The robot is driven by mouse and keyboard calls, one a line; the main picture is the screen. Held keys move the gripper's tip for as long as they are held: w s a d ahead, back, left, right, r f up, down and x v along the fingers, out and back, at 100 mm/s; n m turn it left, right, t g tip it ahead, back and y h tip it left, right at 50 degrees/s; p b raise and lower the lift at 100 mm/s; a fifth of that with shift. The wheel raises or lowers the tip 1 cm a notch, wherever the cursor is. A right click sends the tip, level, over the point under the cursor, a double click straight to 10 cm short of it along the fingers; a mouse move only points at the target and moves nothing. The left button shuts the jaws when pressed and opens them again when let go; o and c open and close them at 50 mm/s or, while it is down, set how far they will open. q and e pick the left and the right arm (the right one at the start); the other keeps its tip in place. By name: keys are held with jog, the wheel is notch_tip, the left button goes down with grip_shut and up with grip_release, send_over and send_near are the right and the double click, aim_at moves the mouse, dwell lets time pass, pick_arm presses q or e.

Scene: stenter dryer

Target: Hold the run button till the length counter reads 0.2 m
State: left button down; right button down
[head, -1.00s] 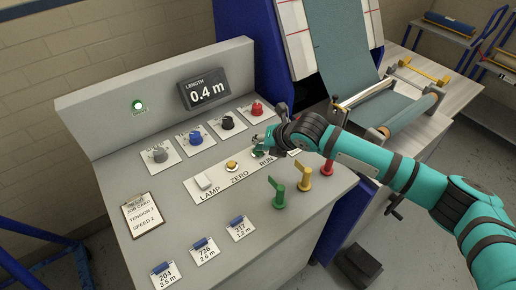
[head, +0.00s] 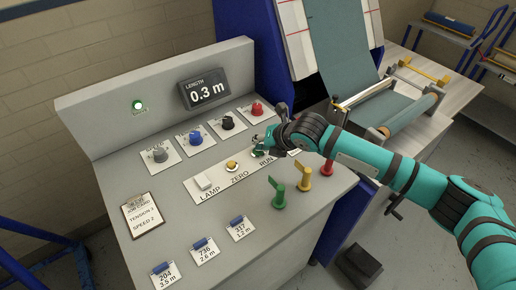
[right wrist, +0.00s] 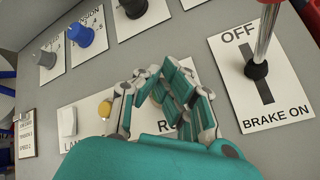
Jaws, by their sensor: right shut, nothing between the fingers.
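The length counter (head: 204,91) on the console's back panel reads 0.3 m in the head view. My right gripper (head: 262,150) is shut and empty, with its fingertips down at the RUN position of the white button plate. In the right wrist view the gripper (right wrist: 165,85) covers the run button, so the button is mostly hidden; part of the RUN lettering shows beside the fingers. I cannot tell how far the button is pressed. My left gripper is not in view.
The yellow ZERO button (head: 232,165) and the LAMP switch (head: 204,181) are left of the gripper. Knobs, including a red one (head: 257,108), stand behind it. Green (head: 278,192), yellow (head: 304,175) and red (head: 328,165) handles stand in front and right. A brake lever (right wrist: 262,45) is close by.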

dwell(0.8)
jog(key=shift+r+p, duration=0.95)
jog(key=shift+p, duration=0.1)
jog(key=shift+r, duration=0.1)
notch_tip(320, 180, up, 5)
jog(key=p, duration=0.4)
jog(key=shift+p, duration=0.35)
